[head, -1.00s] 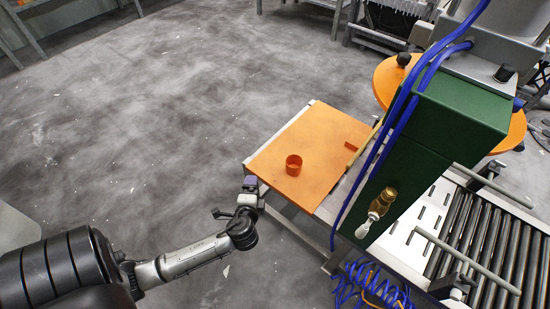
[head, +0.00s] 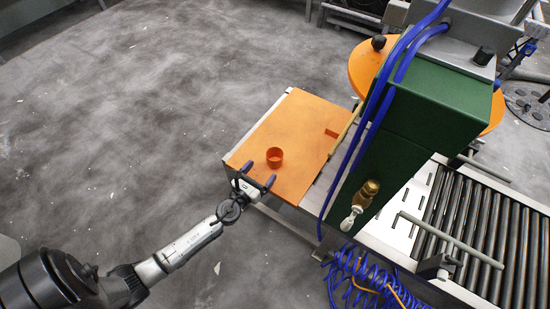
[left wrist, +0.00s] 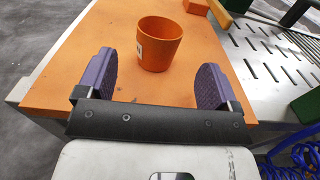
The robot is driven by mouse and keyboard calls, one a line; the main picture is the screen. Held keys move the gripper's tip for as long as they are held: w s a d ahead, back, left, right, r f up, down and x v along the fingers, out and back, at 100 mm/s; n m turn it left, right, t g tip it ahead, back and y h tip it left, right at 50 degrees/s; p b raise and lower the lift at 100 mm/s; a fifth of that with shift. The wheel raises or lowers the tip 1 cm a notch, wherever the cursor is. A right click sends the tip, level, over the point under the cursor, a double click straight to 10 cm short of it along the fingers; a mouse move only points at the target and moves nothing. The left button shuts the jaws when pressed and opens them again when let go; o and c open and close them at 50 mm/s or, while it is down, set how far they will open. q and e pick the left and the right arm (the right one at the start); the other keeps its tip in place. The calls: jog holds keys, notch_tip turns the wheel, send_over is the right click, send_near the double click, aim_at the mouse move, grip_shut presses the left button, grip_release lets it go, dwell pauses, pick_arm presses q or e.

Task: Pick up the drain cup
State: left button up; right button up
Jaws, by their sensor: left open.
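The drain cup is a small orange cup (head: 275,157) standing upright on the orange tabletop (head: 303,118), near its front left part. In the left wrist view the cup (left wrist: 160,45) is just beyond the fingertips, roughly midway between them, with a small pale label on its left side. My left gripper (head: 257,177) is open at the table's near edge, its fingers pointing towards the cup. Its two purple fingers (left wrist: 157,80) are wide apart and empty, and do not touch the cup. My right gripper is not in view.
A small orange block (head: 331,132) lies at the table's right side. Right of the table stand a green machine housing (head: 432,115) with blue hoses, a brass valve (head: 370,188) and a roller conveyor (head: 480,235). A coiled blue hose (head: 365,275) hangs below. The floor at left is clear.

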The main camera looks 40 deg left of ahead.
aim_at(275, 155)
pick_arm(q)
jog(key=shift+w+a+b, duration=0.15)
jog(key=shift+w, duration=1.3)
jog(key=shift+w+a+b, duration=0.15)
jog(key=shift+w+a, duration=0.05)
jog(key=shift+w, duration=1.3)
jog(key=shift+w+a+b, duration=0.15)
jog(key=shift+w, duration=1.3)
jog(key=shift+s, duration=0.1)
jog(key=shift+c, duration=0.7)
jog(key=c, duration=0.8)
jog(key=shift+c, duration=0.2)
